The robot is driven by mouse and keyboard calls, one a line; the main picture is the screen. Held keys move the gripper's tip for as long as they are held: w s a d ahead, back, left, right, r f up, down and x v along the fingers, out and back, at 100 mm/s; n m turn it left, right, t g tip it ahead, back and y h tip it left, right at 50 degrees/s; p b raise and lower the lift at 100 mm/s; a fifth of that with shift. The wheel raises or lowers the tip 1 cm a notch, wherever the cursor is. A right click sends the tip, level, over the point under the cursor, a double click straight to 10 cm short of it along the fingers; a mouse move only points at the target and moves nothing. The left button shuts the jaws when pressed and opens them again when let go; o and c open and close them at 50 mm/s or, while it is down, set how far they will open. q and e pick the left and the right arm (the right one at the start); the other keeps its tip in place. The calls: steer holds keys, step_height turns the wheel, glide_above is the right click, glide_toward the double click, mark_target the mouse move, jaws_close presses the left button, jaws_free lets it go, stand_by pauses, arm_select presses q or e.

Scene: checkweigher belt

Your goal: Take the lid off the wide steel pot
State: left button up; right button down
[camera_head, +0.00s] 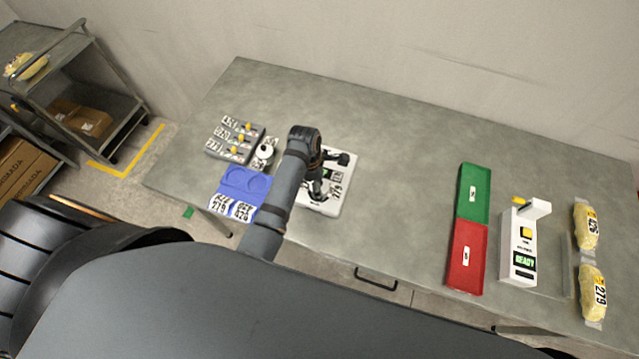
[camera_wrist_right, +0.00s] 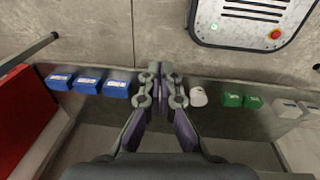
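I cannot make out a wide steel pot or its lid in either view. In the head view my left gripper (camera_head: 332,173) is over a white scale-like device (camera_head: 329,208) on the grey table. Its dark fingers look spread apart, with nothing seen between them. My arm hides part of that device. My right gripper (camera_wrist_right: 160,72) shows only in the right wrist view. Its fingers are together in the middle, with no object seen between them. A small white round item (camera_wrist_right: 198,97) stands beyond it, to the right.
The table (camera_head: 400,150) holds a blue tray (camera_head: 245,181), a grey weight block (camera_head: 235,140), green (camera_head: 473,200) and red (camera_head: 466,265) trays, a READY display unit (camera_head: 518,245) and yellow packs (camera_head: 586,228). The table's middle is clear. Blue boxes (camera_wrist_right: 88,85) and green boxes (camera_wrist_right: 232,99) flank the right gripper.

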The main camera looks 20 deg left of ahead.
arm_select(q)
steer(key=shift+w, duration=0.1)
steer(key=c, duration=0.9)
arm_select(e)
steer(key=shift+w, duration=0.85)
steer(key=shift+s, duration=0.25)
